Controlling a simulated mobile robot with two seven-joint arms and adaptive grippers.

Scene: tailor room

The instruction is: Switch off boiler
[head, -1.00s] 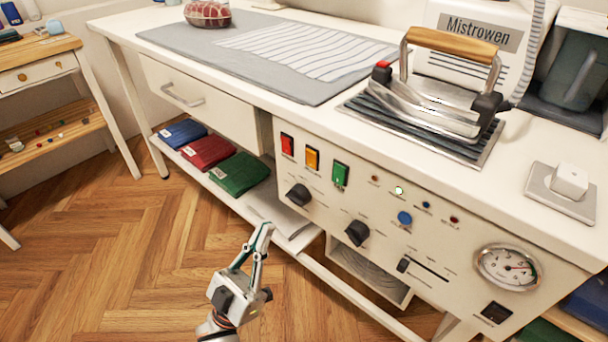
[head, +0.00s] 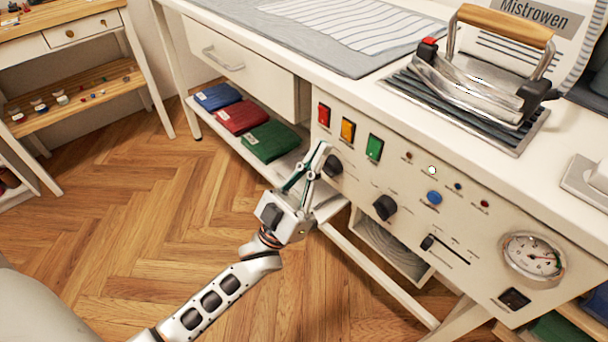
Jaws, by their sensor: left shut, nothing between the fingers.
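The boiler's control panel (head: 395,215) is on the front of the white ironing table. It carries a red rocker switch (head: 324,114), an orange one (head: 347,130) and a green one (head: 374,147) at its upper left. Below them are black knobs, one at the left (head: 333,166) and one in the middle (head: 385,207). A small indicator (head: 432,170) glows whitish green. My left gripper (head: 322,150) is shut and empty, its fingertips close to the left knob and below the red switch. I cannot tell whether it touches the panel. My right gripper is not in view.
An iron (head: 480,85) rests on a ribbed pad on the tabletop. A pressure gauge (head: 533,257) and a slider (head: 427,243) are lower right. The floor at left is clear.

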